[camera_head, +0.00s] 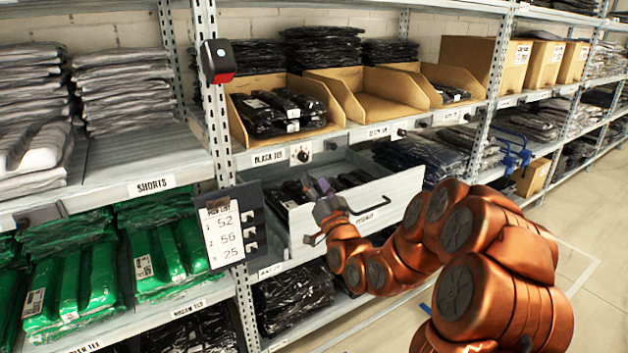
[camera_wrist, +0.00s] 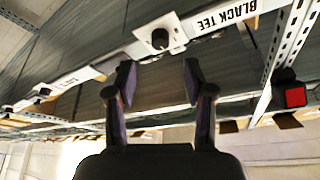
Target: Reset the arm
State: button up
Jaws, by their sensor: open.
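My copper-coloured arm (camera_head: 490,235) reaches from the lower right toward the shelf rack. My gripper (camera_head: 322,190) is at the front panel of a pulled-out white drawer (camera_head: 385,197) with dark packages in it. In the wrist view my gripper (camera_wrist: 160,78) has its two dark fingers apart with nothing between them. Beyond the fingertips are the shelf edge with the BLACK TEE label (camera_wrist: 222,23) and a black knob (camera_wrist: 160,39), shown upside down. I cannot tell whether the gripper touches the drawer.
Open cardboard bins (camera_head: 285,105) stand above the drawer. A pick-list board (camera_head: 232,225) hangs on the post to the left. Green packages (camera_head: 75,280) fill the lower left shelf. A red-and-black device (camera_head: 217,61) sits on the upright. Clear floor (camera_head: 590,230) lies to the right.

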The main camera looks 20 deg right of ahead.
jog(key=s+a+f+n+g, duration=0.5)
jog(key=s+f+g, duration=0.5)
jog(key=f+g, duration=0.15)
jog(key=s+f+g+h, duration=0.25)
jog(key=s+g, duration=0.85)
jog(key=s, duration=2)
jog(key=s+r+g+p, duration=0.1)
jog(key=s+r+g, duration=0.15)
jog(key=s, duration=0.65)
notch_tip(320, 180, up, 20)
jog(key=t+p, duration=0.1)
jog(key=p, duration=1.8)
jog(key=shift+s+r+y, duration=0.15)
jog(key=shift+r+y, duration=0.05)
jog(key=shift+y, duration=0.25)
